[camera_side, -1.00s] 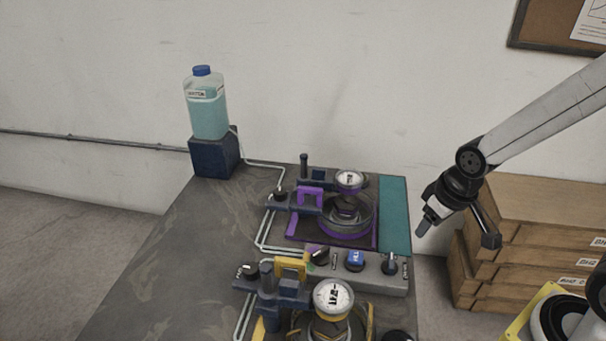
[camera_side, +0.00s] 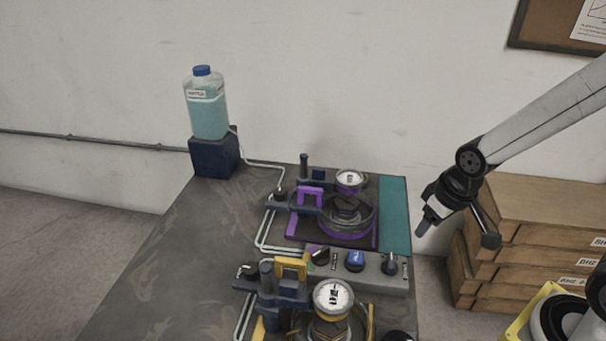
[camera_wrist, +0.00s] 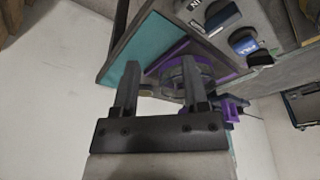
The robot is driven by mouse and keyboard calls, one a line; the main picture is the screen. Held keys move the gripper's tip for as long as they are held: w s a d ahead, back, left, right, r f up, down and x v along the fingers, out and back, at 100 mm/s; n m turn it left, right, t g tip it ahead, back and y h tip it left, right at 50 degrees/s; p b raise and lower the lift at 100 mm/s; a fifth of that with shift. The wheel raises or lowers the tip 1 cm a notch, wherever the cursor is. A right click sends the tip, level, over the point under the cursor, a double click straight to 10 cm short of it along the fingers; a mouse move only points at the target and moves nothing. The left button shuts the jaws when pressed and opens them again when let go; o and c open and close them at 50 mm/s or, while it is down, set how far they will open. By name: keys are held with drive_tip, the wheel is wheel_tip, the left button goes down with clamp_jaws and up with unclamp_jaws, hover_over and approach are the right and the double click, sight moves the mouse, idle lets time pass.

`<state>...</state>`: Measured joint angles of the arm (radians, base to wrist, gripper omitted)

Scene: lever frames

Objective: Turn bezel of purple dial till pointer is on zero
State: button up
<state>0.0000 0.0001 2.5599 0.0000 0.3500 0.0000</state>
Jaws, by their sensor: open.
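The purple dial (camera_side: 349,180) is a small round gauge with a white face. It stands above the purple-trimmed fixture (camera_side: 348,226) at the back of the bench. Its pointer is too small to read. In the side view my gripper (camera_side: 425,228) hangs to the right of the bench, apart from the dial and touching nothing. In the wrist view the two fingers of my gripper (camera_wrist: 158,80) are spread with nothing between them. Part of the purple fixture (camera_wrist: 182,68) shows just beyond the fingers there, and the dial's face cannot be made out.
A yellow-trimmed fixture with a similar dial (camera_side: 333,297) stands in front. A grey control panel (camera_side: 372,277) with knobs lies between the fixtures. A teal strip (camera_side: 395,215) borders the right. A bottle (camera_side: 206,105) stands at the back left. Wooden boxes (camera_side: 545,225) are at right.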

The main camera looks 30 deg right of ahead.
drive_tip(key=o, duration=0.5)
drive_tip(key=shift+o, duration=0.4)
drive_tip(key=shift+w+r, duration=0.1)
drive_tip(key=shift+w, duration=0.1)
wheel_tip(320, 180, up, 9)
drive_tip(key=m+g, duration=0.2)
drive_tip(key=m, duration=0.9)
hover_over(349, 176)
drive_tip(key=shift+s+d+r, duration=0.15)
drive_tip(key=shift+s, duration=0.3)
drive_tip(key=shift+w+r+m+g, duration=0.3)
drive_tip(key=shift+w+r+m, duration=0.05)
drive_tip(key=shift+m, duration=0.15)
drive_tip(key=shift+f, duration=0.1)
drive_tip(key=shift+f, duration=3.8)
